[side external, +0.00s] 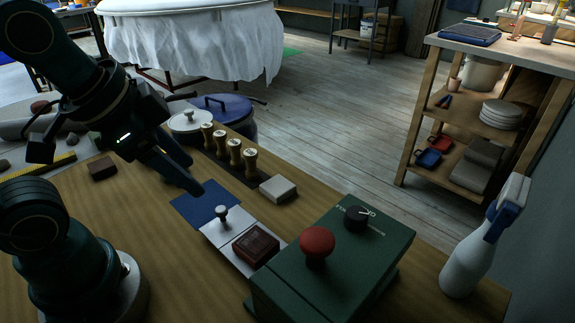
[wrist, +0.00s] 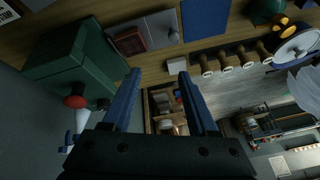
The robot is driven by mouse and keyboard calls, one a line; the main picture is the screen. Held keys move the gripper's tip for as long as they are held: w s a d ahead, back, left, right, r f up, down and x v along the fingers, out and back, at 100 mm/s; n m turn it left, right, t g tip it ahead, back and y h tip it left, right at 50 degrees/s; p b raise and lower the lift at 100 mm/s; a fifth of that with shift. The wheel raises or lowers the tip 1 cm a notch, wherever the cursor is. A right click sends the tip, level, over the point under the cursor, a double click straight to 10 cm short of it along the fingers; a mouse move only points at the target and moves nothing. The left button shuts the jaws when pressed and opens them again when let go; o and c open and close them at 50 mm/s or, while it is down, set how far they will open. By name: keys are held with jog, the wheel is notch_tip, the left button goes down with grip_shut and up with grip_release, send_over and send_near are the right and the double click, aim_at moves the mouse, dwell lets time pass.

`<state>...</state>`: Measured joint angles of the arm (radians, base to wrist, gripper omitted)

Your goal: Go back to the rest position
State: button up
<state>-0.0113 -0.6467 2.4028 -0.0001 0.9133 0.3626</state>
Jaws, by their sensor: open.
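My gripper (side external: 194,176) is open and empty, held above the wooden table to the left of a row of wooden-handled tools (side external: 228,152). In the wrist view its two blue fingers (wrist: 158,76) stand apart with nothing between them. A small grey knobbed stamp (side external: 221,212) stands upright near the blue part of a mat (side external: 190,203), apart from the fingers. A dark red-brown block (side external: 256,244) lies beside the stamp on a pale part. The stamp (wrist: 173,37) and the block (wrist: 130,41) also show in the wrist view.
A green box (side external: 340,262) with a red knob (side external: 317,242) stands at the front right, near a white spray bottle (side external: 478,245). A pale block (side external: 278,188), a white lidded pot (side external: 190,121) and a dark brown block (side external: 102,167) are around the gripper.

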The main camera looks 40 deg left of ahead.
jog(key=shift+s+d+f+n, duration=0.1)
jog(key=shift+s+f+n, duration=0.25)
jog(key=shift+n, duration=0.65)
jog(key=shift+s+f+n, duration=0.15)
jog(key=shift+s+n, duration=0.3)
jog(key=shift+n, duration=0.55)
